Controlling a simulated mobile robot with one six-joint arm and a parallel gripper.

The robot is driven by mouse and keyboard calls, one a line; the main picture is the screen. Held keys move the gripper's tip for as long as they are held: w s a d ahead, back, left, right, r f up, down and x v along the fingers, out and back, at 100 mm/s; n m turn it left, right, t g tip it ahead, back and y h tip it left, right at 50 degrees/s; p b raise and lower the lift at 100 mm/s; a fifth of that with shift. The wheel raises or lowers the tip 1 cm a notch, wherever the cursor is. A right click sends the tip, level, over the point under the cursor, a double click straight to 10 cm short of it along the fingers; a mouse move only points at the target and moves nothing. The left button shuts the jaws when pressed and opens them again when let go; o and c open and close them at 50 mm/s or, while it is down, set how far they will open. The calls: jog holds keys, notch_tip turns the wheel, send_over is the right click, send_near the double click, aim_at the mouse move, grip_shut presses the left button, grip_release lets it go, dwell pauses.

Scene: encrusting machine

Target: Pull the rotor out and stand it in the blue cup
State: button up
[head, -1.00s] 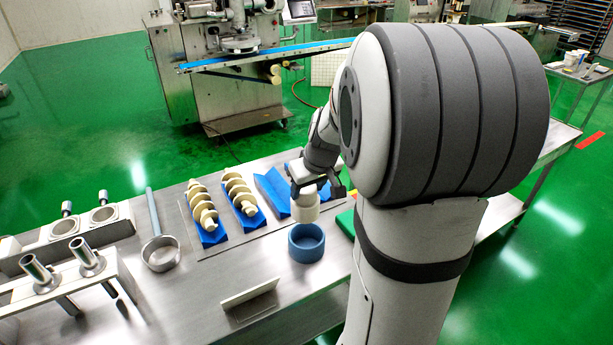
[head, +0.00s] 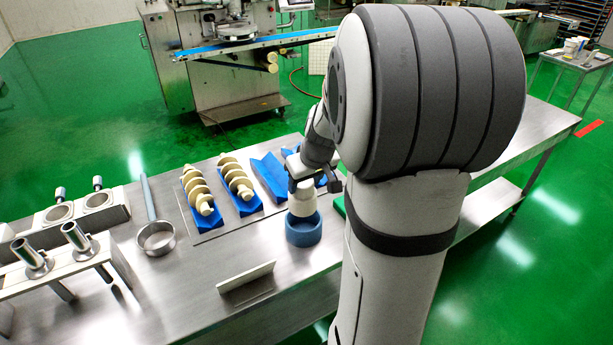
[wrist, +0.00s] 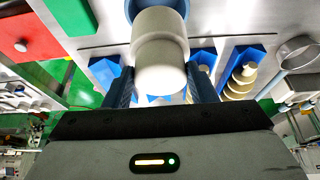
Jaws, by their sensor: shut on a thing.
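The rotor (head: 302,203) is a cream stepped cylinder, held upright in my gripper (head: 314,180). In the head view its lower end overlaps the mouth of the blue cup (head: 303,236); I cannot tell whether it touches the cup's floor. In the wrist view the rotor (wrist: 160,60) sits between the two dark fingers of my gripper (wrist: 162,88), with the blue cup's rim (wrist: 184,8) beyond its far end. My gripper is shut on the rotor. Its fingertips are partly hidden in the head view.
Two cream screws (head: 198,190) (head: 236,178) lie in blue cradles left of the cup. A blue cradle (head: 268,178) behind the cup looks empty. A pale upright plate (head: 246,277) stands in front. A long-handled ladle (head: 156,238) and metal fixtures (head: 75,255) are further left.

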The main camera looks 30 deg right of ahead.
aim_at(306, 194)
jog(key=shift+s+f+b, duration=0.15)
jog(key=shift+f+b, duration=0.1)
jog(key=shift+b, duration=0.05)
dwell(0.8)
jog(key=shift+f+b, duration=1.7)
jog(key=shift+b, duration=0.15)
jog(key=shift+f+b, duration=2.5)
jog(key=shift+f, duration=0.05)
jog(key=o, duration=1.5)
